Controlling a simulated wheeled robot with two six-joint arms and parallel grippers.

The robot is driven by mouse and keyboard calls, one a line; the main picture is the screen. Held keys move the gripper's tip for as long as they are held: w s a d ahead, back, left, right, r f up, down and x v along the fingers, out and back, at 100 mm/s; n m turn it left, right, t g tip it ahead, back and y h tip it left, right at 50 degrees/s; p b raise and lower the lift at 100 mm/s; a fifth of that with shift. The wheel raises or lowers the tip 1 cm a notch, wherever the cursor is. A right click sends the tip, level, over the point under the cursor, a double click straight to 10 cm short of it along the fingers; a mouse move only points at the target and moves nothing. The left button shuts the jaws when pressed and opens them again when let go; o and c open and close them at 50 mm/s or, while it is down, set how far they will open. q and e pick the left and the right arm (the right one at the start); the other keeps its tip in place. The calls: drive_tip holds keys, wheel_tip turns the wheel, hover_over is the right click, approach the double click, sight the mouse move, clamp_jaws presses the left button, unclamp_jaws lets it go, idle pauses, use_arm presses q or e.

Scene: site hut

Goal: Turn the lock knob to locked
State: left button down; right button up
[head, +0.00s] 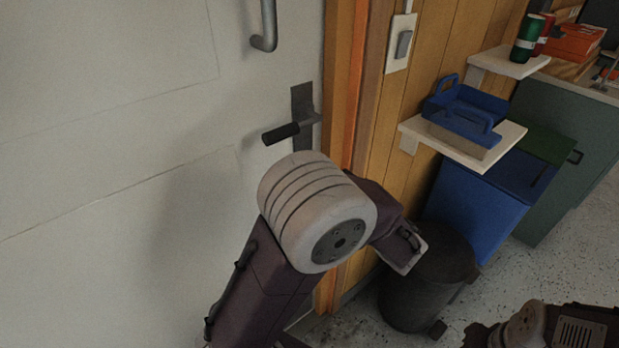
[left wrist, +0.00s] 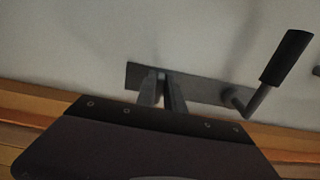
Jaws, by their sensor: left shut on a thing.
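The white door (head: 110,110) has a dark grey lock plate (head: 302,100) near its right edge, with a black-gripped lever handle (head: 283,132) on it. In the head view my left arm covers the lower part of the plate, the lock knob and the left gripper. The left wrist view shows the plate (left wrist: 205,90) and the lever (left wrist: 285,60) to the right. There my left gripper (left wrist: 162,78) has its fingers against the plate, shut on the lock knob, which is mostly hidden between them. I cannot tell the knob's angle. My right gripper is out of view.
An orange-brown door frame (head: 345,80) and plank wall stand right of the door. A light switch (head: 402,43), a shelf (head: 412,127) with a blue tote (head: 465,105), and a black bin (head: 430,275) are nearby. A grey pull handle (head: 268,25) is above the lever.

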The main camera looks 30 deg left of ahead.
use_arm(q)
drive_tip(key=shift+r+n, duration=0.15)
drive_tip(key=shift+n, duration=0.15)
drive_tip(key=c, duration=1.4)
unclamp_jaws()
drive_tip(key=shift+w+d, duration=0.1)
drive_tip(key=shift+d, duration=0.05)
drive_tip(key=shift+c, duration=0.2)
drive_tip(key=p+v, duration=0.1)
drive_tip(key=v, duration=0.8)
